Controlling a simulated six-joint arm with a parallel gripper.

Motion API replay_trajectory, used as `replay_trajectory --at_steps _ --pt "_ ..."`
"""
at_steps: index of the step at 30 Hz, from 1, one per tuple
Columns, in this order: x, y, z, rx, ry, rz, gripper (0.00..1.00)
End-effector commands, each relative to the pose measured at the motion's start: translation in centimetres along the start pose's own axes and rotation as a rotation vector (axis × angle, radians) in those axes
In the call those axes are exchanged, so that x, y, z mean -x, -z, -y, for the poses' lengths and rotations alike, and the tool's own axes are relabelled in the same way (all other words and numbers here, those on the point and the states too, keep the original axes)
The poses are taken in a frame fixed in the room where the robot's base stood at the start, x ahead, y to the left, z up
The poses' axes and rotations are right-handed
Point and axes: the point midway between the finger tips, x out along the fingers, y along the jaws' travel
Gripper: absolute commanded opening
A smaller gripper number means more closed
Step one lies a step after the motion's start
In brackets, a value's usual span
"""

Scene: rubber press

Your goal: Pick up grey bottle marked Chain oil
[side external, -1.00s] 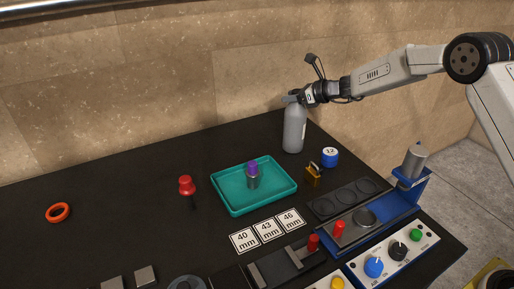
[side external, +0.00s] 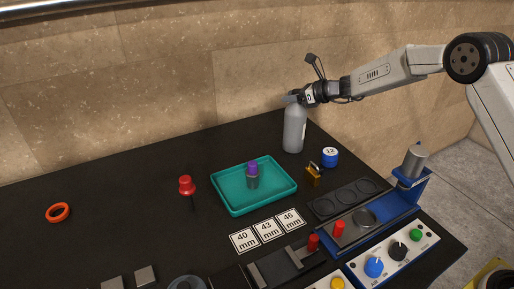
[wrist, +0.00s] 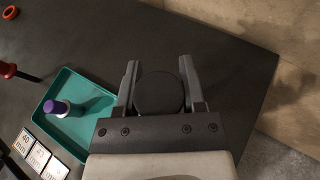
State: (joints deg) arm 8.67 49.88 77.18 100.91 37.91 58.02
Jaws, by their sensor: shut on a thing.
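The grey bottle (side external: 294,130) stands upright at the back right of the black table, close to the wall. Its label faces away to the right and I cannot read it. My gripper (side external: 293,99) is at the top of the bottle, coming in from the right, and is shut on it. In the wrist view the bottle's dark round top (wrist: 158,93) sits between the two fingers of my gripper (wrist: 160,82). The bottle's base appears to rest on the table.
A teal tray (side external: 232,211) holding a purple-topped grey item (side external: 252,176) is left of the bottle. A brass padlock (side external: 313,175) and a blue weight (side external: 330,157) stand near the bottle. A blue press (side external: 404,190) is at right. The back left table is mostly clear.

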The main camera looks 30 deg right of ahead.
Motion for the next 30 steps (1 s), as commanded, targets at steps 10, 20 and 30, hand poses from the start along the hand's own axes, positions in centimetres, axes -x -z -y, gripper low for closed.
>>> replay_trajectory --at_steps 10,20,30 --pt "0.1 -0.3 0.1 0.002 0.001 0.005 0.0" --pt "0.5 -1.5 0.1 0.003 0.001 0.006 0.0" --pt "2.9 -4.2 -0.6 0.003 0.002 0.006 0.0"
